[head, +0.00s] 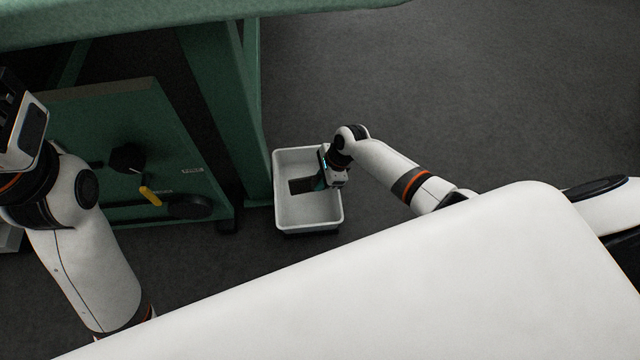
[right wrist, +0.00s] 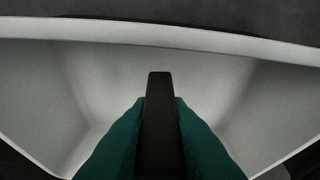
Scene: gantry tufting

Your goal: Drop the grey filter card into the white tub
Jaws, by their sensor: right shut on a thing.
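The white tub (head: 284,213) stands on the floor beside the green frame; its pale inner walls fill the right wrist view (right wrist: 100,75). My right gripper (head: 319,183) is over the tub's opening, pointing left. It is shut on the dark grey filter card (head: 301,186). In the right wrist view the card (right wrist: 158,115) shows edge-on between the two teal fingers (right wrist: 158,135), with the tub around it. I cannot tell whether the card touches the tub. My left gripper (head: 8,98) is partly cut off at the left edge, and its fingers do not show clearly.
A green machine frame with a leg (head: 245,110) stands just left of the tub. A green panel (head: 130,150) with a black knob and a yellow-handled lever (head: 150,196) is further left. Dark floor (head: 450,90) is clear to the right.

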